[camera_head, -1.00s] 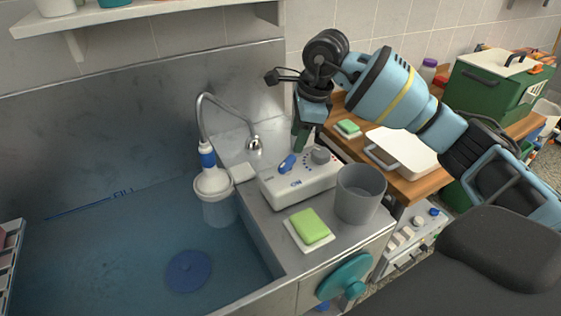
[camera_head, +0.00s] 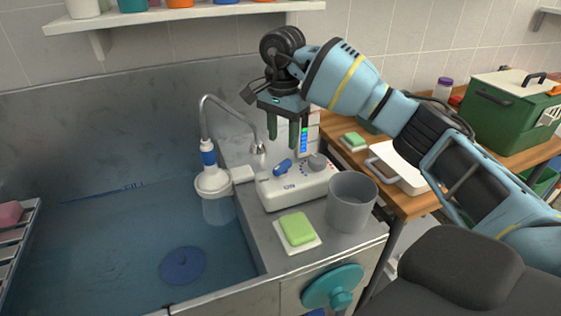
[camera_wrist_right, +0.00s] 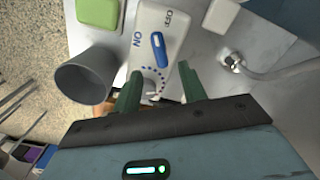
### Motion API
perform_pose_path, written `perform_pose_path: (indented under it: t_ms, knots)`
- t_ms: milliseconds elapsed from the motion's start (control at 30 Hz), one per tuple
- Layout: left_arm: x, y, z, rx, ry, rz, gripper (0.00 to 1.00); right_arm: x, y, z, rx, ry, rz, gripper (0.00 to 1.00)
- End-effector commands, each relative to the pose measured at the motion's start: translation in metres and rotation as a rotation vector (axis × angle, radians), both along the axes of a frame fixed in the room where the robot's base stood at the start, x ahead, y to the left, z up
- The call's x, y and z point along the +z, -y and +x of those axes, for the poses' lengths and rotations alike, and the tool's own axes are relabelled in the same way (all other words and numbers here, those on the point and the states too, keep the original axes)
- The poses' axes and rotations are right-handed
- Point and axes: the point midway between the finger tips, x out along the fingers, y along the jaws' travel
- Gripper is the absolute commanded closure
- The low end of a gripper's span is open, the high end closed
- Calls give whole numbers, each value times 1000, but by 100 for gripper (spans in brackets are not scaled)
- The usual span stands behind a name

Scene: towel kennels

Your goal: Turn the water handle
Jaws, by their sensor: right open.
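The white control box (camera_head: 268,199) stands on the metal counter right of the basin. A blue handle (camera_head: 282,167) and a grey knob (camera_head: 317,161) sit on its top. In the right wrist view the blue handle (camera_wrist_right: 158,50) lies between the ON and OFF marks, beyond my fingertips. My right gripper (camera_head: 283,140) is open and empty, pointing down above the back of the box, apart from the handle. In the right wrist view its green fingers (camera_wrist_right: 160,78) are spread. My left gripper is not in view.
A grey cup (camera_head: 351,205) and a green sponge (camera_head: 297,228) stand close in front of the box. A curved tap (camera_head: 204,112) rises left of it, beside the water-filled basin (camera_head: 110,245). A coloured gauge panel (camera_head: 304,140) stands behind my gripper. A teal wheel (camera_head: 331,288) is on the counter front.

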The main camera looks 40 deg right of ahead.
Motion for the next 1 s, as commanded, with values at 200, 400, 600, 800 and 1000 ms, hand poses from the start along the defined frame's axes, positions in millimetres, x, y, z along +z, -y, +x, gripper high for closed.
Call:
perform_pose_path:
  t_ms: [200, 400, 600, 800, 1000]
  knots:
    - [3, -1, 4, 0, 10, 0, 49, -22, 0, -1, 0, -3, -1, 58]
    - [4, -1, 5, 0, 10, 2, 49, -52, 0, -1, -1, -1, 0, 58]
    - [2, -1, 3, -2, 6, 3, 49, -72, 0, 0, -1, 0, -1, 58]
    - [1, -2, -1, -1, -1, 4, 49, -77, 0, 0, -1, 1, -1, 58]
    - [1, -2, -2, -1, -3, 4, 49, -77, 0, 0, -1, 1, 0, 62]
